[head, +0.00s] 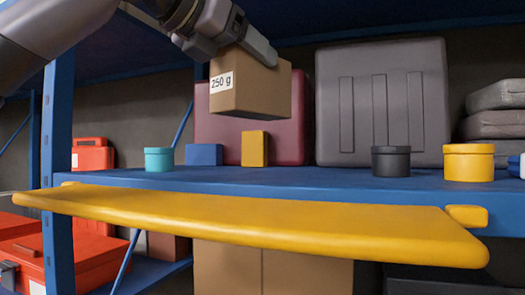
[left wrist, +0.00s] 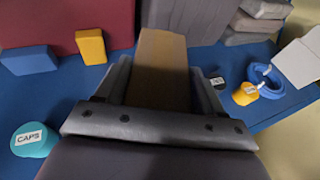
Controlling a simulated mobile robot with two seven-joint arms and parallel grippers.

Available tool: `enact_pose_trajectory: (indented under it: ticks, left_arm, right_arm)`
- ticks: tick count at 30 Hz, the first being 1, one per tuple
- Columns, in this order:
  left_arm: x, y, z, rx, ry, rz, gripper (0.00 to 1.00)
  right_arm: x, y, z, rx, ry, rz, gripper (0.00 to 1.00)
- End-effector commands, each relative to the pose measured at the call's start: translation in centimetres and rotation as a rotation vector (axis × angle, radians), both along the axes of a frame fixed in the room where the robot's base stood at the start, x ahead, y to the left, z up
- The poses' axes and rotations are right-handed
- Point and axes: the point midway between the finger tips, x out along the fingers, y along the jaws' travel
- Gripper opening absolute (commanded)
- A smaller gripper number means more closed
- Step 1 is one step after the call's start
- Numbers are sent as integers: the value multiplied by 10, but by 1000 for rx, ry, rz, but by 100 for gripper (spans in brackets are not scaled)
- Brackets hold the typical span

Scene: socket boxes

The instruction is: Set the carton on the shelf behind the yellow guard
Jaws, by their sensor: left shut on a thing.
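The brown carton (head: 245,90) has a "250 g" label and hangs in the air above the blue shelf (head: 300,182). My left gripper (head: 245,45) is shut on it from above. In the left wrist view the carton (left wrist: 161,65) sits between the two fingers of the left gripper (left wrist: 160,85). The yellow guard (head: 250,215) runs along the shelf's front edge, lower in the picture than the carton. The carton hides part of the maroon case behind it. My right gripper is not in view.
On the shelf stand a teal tin (head: 159,160), a blue block (head: 204,155), a yellow block (head: 255,148), a dark tin (head: 391,161) and a yellow tin (head: 468,162). A maroon case (head: 215,125) and a grey case (head: 385,100) stand behind. Bare shelf shows between the yellow block and dark tin.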

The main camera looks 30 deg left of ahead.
Motion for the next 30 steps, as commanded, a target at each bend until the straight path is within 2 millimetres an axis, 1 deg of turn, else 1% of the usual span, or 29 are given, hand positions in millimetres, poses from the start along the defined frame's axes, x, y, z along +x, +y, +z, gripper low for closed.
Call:
enact_pose_trajectory:
  ticks: [6, 9, 17, 24, 27, 30]
  left_arm:
    - [-1, 0, -29, 0, -1, -1, 28]
    - [-1, 0, -41, 0, -2, -1, 28]
    - [-1, 0, -57, -1, -1, 0, 28]
    - [-1, 0, -86, -1, -1, -1, 28]
    - [-1, 0, -91, -1, -2, 0, 28]
    - [-1, 0, -92, -1, -2, 0, 28]
  right_arm:
    - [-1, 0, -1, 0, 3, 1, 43]
    - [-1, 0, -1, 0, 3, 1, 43]
    - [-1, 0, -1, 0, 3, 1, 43]
    - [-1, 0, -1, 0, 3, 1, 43]
    - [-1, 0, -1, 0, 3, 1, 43]
    - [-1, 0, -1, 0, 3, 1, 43]
